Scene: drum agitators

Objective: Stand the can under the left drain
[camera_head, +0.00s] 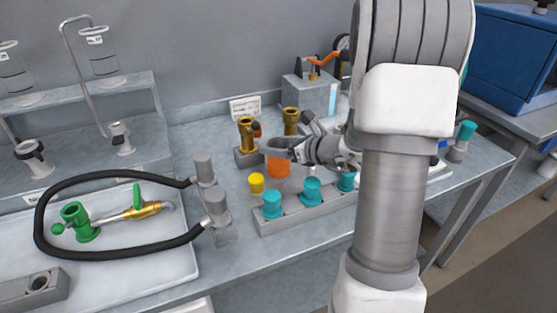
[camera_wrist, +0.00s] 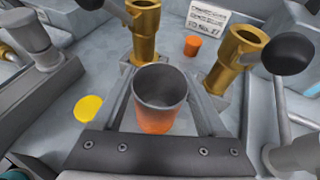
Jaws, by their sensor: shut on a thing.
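The can (camera_head: 278,166) is an orange cup with a grey, empty-looking inside; the wrist view shows it upright (camera_wrist: 157,118) between my fingers. My gripper (camera_head: 283,148) is shut on it. In the head view its fingers cover part of the can's top. Two brass upright fittings, which look like the drains, stand behind the can: the left one (camera_head: 246,134) and the right one (camera_head: 290,120). In the wrist view the left fitting (camera_wrist: 145,32) is just beyond the can and the right one (camera_wrist: 234,62) is to its right. The can is apart from both.
A yellow disc-topped piece (camera_head: 256,183) lies left of the can. A grey rack with teal-capped pieces (camera_head: 311,190) is in front. A small orange piece (camera_wrist: 192,46) sits between the fittings. A black hose (camera_head: 110,255) loops at left. A label card (camera_head: 245,108) stands behind.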

